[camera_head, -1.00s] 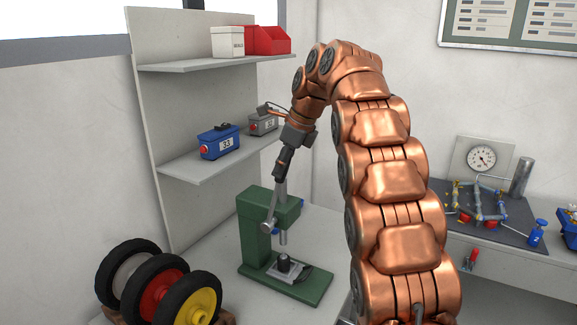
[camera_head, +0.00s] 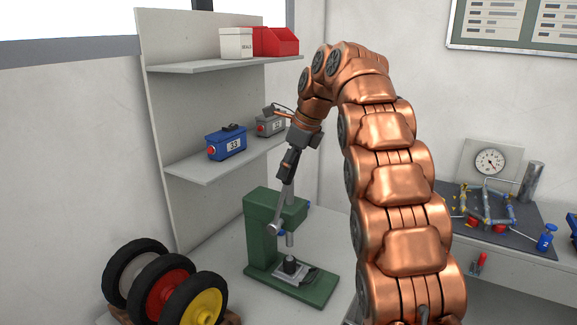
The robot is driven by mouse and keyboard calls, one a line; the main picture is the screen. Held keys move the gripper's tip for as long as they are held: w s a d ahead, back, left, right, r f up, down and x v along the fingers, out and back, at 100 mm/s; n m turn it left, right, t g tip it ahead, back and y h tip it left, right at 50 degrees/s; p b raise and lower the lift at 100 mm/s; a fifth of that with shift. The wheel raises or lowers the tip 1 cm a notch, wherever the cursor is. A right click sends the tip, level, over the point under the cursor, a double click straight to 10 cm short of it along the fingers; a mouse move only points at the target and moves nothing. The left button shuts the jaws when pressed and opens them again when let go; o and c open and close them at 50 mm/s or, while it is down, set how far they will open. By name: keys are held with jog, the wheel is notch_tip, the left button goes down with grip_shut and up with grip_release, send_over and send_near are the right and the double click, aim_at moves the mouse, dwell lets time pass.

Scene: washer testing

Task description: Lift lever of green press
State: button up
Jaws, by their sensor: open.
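The green press (camera_head: 262,240) stands on the white table in the middle of the head view. Its grey lever (camera_head: 284,205) points up from the pivot on the press's side, with its top end at my gripper. My gripper (camera_head: 288,176) points down at the lever's upper end, its dark fingers open around or right beside it; I cannot tell which. A small black and metal piece (camera_head: 290,266) sits on the press base under the ram. The lever's very tip is hidden by the fingers.
A shelf unit (camera_head: 190,168) behind holds a blue box (camera_head: 227,144), a grey box (camera_head: 271,124), a white bin (camera_head: 236,43) and red bins (camera_head: 276,42). Several wheels (camera_head: 165,285) stand at the front left. A gauge rig (camera_head: 488,205) is on the right bench.

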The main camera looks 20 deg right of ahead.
jog(key=shift+r, duration=0.15)
jog(key=shift+v, duration=1.3)
jog(key=shift+s+d, duration=0.1)
jog(key=shift+s, duration=0.05)
jog(key=s+d, duration=0.8)
jog(key=shift+s, duration=0.2)
jog(key=shift+d, duration=0.1)
jog(key=s+a+f+n+g+b, duration=0.1)
jog(key=s+a+f+n+g, duration=0.2)
jog(key=s+a+f+n, duration=0.85)
jog(key=s+a+f+n+g+h, duration=0.1)
jog(key=s+f+n, duration=0.5)
jog(key=s, duration=0.6)
jog(key=s+a+f+n+h, duration=0.2)
jog(key=s+f+n, duration=0.5)
jog(key=s, duration=0.5)
jog(key=shift+s+a+n+g+b, duration=0.2)
jog(key=shift+a+n+g+b, duration=0.05)
jog(key=shift+n+g+b, duration=0.25)
